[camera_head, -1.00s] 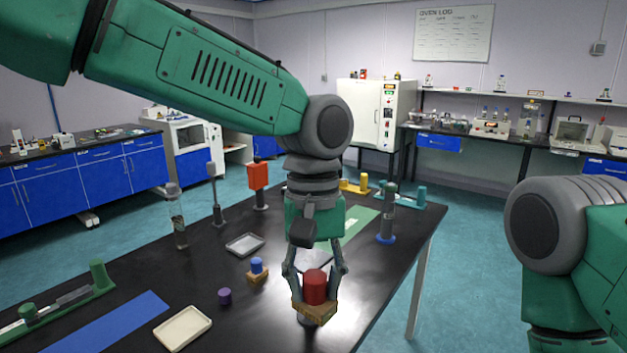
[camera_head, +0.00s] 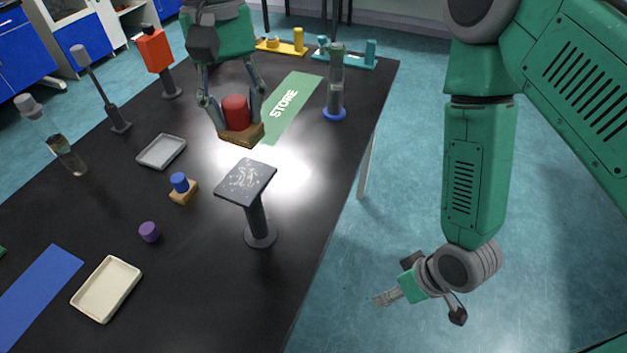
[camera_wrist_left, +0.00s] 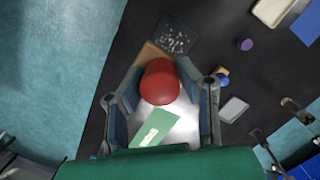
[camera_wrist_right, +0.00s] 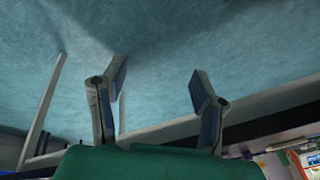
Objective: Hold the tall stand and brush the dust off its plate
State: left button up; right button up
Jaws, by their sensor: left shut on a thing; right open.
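The tall stand (camera_head: 257,222) is upright on the black table, with a round foot and a tilted dark plate (camera_head: 245,181) on top. White dust speckles lie on the plate, which also shows in the left wrist view (camera_wrist_left: 176,38). My left gripper (camera_head: 235,112) is shut on a tan wooden block with a red round handle (camera_head: 235,110). It holds this block beyond the plate, apart from it in the head view. The handle fills the middle of the left wrist view (camera_wrist_left: 159,82). My right gripper (camera_wrist_right: 158,70) is open and empty, off the table's right side above the floor.
A blue-topped block (camera_head: 180,184), a purple cylinder (camera_head: 149,232), a cream tray (camera_head: 107,290) and a grey tray (camera_head: 161,151) lie left of the stand. A bottle-like stand with a blue foot (camera_head: 335,90) is behind, beside a green STORE strip (camera_head: 290,108).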

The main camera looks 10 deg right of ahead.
aim_at(254, 212)
jog(key=w+a+r+n+y, duration=0.1)
jog(key=w+a+r, duration=0.1)
jog(key=w, duration=0.1)
jog(key=w+a+r+n+t+y, duration=0.1)
jog(key=w+a+r+n+y, duration=0.1)
jog(key=w+a, duration=0.1)
jog(key=w+a+r+n+y, duration=0.1)
jog(key=w+a+r, duration=0.1)
jog(key=w+a, duration=0.1)
jog(key=shift+w+a+r+n+t+y, duration=0.2)
jog(key=shift+w+n+t+y, duration=0.1)
jog(key=shift+w+t, duration=0.15)
jog(key=w+a+r+n+y, duration=0.2)
jog(key=r, duration=0.1)
jog(key=w+a+r+n, duration=0.1)
jog(key=shift+r+y, duration=0.4)
notch_tip(254, 212, up, 6)
jog(key=w+n+g+y, duration=0.2)
jog(key=n+y, duration=0.1)
jog(key=n, duration=0.2)
jog(key=shift+t, duration=0.25)
jog(key=x, duration=1.3)
jog(key=shift+s+a, duration=0.15)
jog(key=shift+a, duration=0.15)
grip_shut()
